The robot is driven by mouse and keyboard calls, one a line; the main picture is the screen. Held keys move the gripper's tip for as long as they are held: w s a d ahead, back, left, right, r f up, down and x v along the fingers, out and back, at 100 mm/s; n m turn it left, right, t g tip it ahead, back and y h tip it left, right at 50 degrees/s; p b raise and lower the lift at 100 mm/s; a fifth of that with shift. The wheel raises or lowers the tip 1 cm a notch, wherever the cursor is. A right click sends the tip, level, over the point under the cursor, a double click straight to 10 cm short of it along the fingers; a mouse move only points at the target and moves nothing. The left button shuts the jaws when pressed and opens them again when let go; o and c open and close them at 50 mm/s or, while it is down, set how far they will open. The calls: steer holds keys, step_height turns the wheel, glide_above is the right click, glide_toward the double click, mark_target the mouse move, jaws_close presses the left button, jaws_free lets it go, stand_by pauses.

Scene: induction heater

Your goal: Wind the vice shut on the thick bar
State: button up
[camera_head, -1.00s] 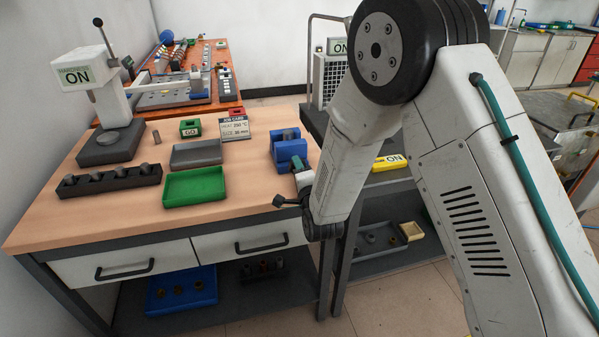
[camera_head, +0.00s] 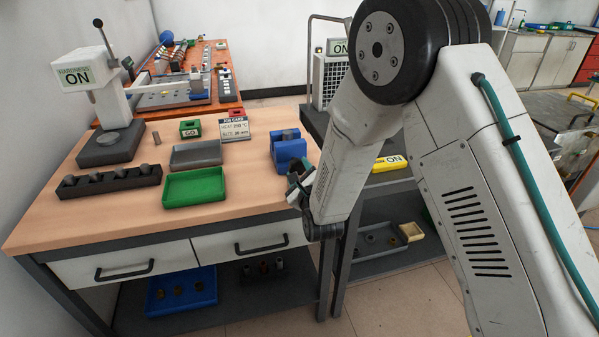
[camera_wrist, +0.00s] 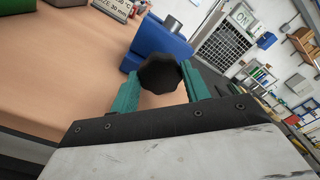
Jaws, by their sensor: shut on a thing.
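The blue vice (camera_head: 288,156) stands at the right front of the wooden bench. A grey cylindrical bar (camera_head: 287,134) shows upright in its top, between the jaws. In the wrist view the vice (camera_wrist: 158,45) is just beyond my fingers, with the bar (camera_wrist: 172,24) rising from it. My gripper (camera_head: 300,186) is at the vice's front, over the bench edge. Its teal fingers (camera_wrist: 160,88) are shut on the black vice handle knob (camera_wrist: 160,74). The knob hides the screw and the vice's lower front. Whether the jaws touch the bar cannot be told.
A green tray (camera_head: 194,203) and a grey tray (camera_head: 172,153) lie left of the vice. A job card (camera_head: 235,128) stands behind them. A dark rack (camera_head: 110,181) and the hardness tester (camera_head: 110,149) are farther left. A dark cart adjoins the bench on the right.

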steer(key=shift+m, duration=1.3)
steer(key=o, duration=1)
steer(key=v, duration=0.7)
steer(key=shift+s+d, duration=0.2)
steer(key=shift+s, duration=0.15)
